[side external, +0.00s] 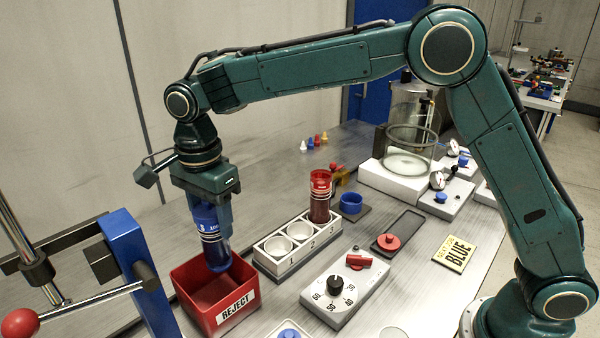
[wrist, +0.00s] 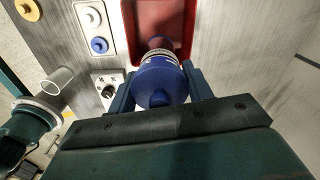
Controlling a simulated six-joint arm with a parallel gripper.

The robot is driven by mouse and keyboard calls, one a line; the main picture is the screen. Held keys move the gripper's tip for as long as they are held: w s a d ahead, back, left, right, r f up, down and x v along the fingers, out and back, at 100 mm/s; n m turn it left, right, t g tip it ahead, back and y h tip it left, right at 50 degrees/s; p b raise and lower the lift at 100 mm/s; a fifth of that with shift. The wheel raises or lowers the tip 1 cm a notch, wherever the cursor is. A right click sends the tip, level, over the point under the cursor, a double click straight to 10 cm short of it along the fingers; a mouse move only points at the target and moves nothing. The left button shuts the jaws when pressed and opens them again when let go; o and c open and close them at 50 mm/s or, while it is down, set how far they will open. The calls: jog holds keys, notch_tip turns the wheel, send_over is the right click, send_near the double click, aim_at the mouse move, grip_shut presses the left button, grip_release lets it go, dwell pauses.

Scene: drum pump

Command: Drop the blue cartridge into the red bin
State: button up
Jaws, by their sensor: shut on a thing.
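The blue cartridge (side external: 211,240) is a dark blue cylinder with white lettering, held upright. My gripper (side external: 210,205) is shut on its upper part. The red bin (side external: 236,318), marked REJECT, stands directly below on the table. In the side view the cartridge's lower end overlaps the bin's opening; whether it is below the rim is hard to tell. In the wrist view the blue cap of the cartridge (wrist: 158,84) sits between my gripper's fingers (wrist: 160,90), with the red bin (wrist: 187,12) beyond it.
A white rack (side external: 283,265) with numbered wells holds a red cartridge (side external: 320,198) in one well. A dial box (side external: 345,292) stands right of the bin. A blue press frame (side external: 140,275) with a red-knobbed lever (side external: 20,323) stands close to the bin's left.

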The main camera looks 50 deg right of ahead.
aim_at(215, 236)
jog(key=shift+f, duration=2.3)
jog(key=o, duration=1.4)
jog(key=shift+o, duration=0.2)
notch_tip(215, 236, up, 14)
jog(key=shift+f, duration=0.25)
jog(key=shift+r, duration=0.15)
